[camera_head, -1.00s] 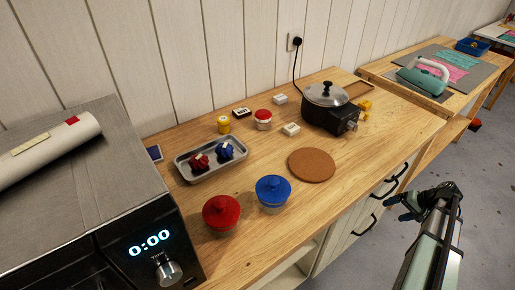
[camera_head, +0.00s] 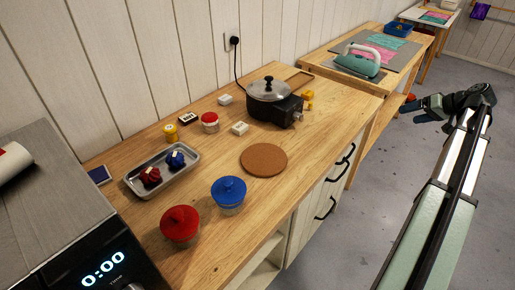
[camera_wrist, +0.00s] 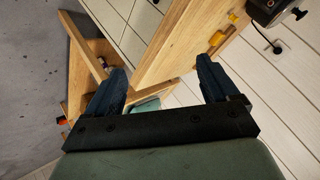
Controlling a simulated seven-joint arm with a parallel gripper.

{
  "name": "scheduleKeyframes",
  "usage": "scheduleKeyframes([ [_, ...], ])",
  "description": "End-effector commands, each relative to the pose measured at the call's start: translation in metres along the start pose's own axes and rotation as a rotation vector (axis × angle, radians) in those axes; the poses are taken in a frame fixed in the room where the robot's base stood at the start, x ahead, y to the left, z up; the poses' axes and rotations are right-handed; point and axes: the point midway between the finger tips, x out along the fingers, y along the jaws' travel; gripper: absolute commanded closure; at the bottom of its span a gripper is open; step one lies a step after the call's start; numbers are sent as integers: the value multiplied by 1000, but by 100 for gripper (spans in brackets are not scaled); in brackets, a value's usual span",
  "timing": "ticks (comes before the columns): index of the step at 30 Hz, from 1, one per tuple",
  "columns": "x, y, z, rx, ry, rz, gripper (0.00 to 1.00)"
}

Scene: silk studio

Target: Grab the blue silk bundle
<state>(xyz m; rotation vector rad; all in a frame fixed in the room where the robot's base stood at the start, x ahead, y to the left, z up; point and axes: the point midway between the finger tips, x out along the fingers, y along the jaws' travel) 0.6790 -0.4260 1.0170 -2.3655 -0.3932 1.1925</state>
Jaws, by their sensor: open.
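The blue silk bundle (camera_head: 175,159) sits in the right part of a grey metal tray (camera_head: 137,188) on the wooden counter in the head view. A dark red bundle (camera_head: 150,176) lies beside it in the same tray. My gripper (camera_head: 419,108) is at the right, over the floor beyond the counter's front, far from the tray. In the wrist view my gripper (camera_wrist: 160,88) has its two dark fingers wide apart with nothing between them. The blue bundle does not show in the wrist view.
A red-lidded jar (camera_head: 180,226) and a blue-lidded jar (camera_head: 229,191) stand in front of the tray. A cork mat (camera_head: 264,159) and a black cooker (camera_head: 273,104) are to the right. A yellow-topped jar (camera_head: 170,132) stands behind the tray. An iron (camera_head: 357,62) rests on the far table.

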Motion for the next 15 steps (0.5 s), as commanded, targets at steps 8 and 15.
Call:
scheduleKeyframes([
  [8, 38, -87, -24, -191, -75, -37, 13],
  [15, 93, -175, -23, -369, -171, -77, 13],
])
